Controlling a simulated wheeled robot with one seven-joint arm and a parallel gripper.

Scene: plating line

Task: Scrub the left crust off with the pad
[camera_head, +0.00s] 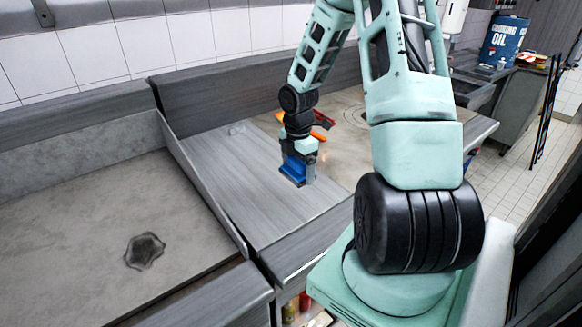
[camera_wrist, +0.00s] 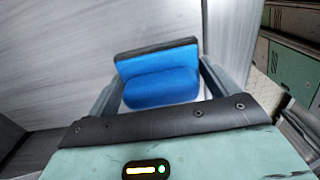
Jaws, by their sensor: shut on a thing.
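A dark, roughly round crust (camera_head: 145,251) lies on the grey flat surface at the left in the head view. My gripper (camera_head: 297,172) is over the metal counter to the right of that surface, apart from the crust. It is shut on a blue pad (camera_head: 293,169) with a dark edge. In the wrist view the pad (camera_wrist: 160,80) sits between the two fingers of my gripper (camera_wrist: 160,90). The head view does not show clearly whether the pad touches the counter. No other crust is plain to see.
A raised metal divider (camera_head: 205,185) stands between the crust's surface and the counter (camera_head: 250,180). Orange and red items (camera_head: 322,121) lie behind my gripper. A blue cooking oil drum (camera_head: 503,42) stands at the back right. The surface around the crust is clear.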

